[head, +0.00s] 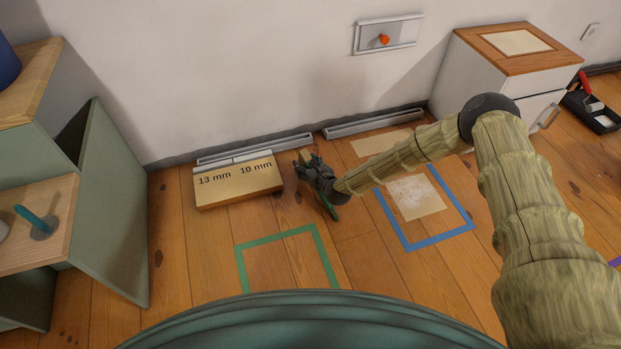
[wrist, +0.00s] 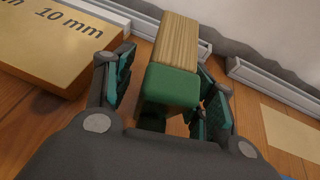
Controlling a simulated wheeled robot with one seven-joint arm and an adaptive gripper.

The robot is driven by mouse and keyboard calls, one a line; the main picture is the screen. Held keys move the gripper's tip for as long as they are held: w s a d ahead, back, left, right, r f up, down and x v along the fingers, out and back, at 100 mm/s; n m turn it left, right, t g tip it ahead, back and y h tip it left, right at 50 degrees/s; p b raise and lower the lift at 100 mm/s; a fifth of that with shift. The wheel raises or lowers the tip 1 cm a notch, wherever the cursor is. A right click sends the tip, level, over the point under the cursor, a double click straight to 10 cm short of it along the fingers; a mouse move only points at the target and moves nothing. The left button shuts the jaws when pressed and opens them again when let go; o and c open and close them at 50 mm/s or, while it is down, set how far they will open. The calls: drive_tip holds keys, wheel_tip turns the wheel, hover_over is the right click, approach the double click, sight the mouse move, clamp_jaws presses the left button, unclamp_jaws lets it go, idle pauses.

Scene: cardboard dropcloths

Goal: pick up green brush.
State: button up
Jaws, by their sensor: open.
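The green brush (wrist: 172,86) shows in the wrist view as a block with a green part nearer the camera and a pale wooden part beyond. My gripper (wrist: 167,95) is open, with one finger on each side of the green part. I cannot tell whether either finger touches it. In the head view my gripper (head: 318,178) is low over the wooden floor, just right of the labelled board, and largely hides the brush; a small tan bit of it (head: 305,156) may show beyond the fingers.
A board marked "13 mm 10 mm" (head: 238,188) lies close on the left. Metal rails (head: 375,121) run along the wall. Green (head: 276,237) and blue (head: 440,237) tape outlines mark the floor. A green cabinet (head: 115,210) stands left, a white cabinet (head: 475,80) right.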

sight(308, 160)
drive_tip(key=shift+w+a, duration=0.1)
drive_tip(key=shift+w, duration=0.1)
drive_tip(key=c, duration=1.2)
clamp_jaws()
drive_tip(key=shift+r+p, duration=0.45)
drive_tip(key=shift+r, duration=0.05)
drive_tip(key=r, duration=0.1)
drive_tip(key=r+p, duration=0.2)
drive_tip(key=shift+s, duration=0.25)
drive_tip(key=s+d+p, duration=0.2)
drive_tip(key=s, duration=0.5)
drive_tip(key=s+d+r+p, duration=0.1)
drive_tip(key=s+d+p, duration=0.2)
drive_tip(key=s, duration=0.4)
drive_tip(key=shift+s, duration=0.4)
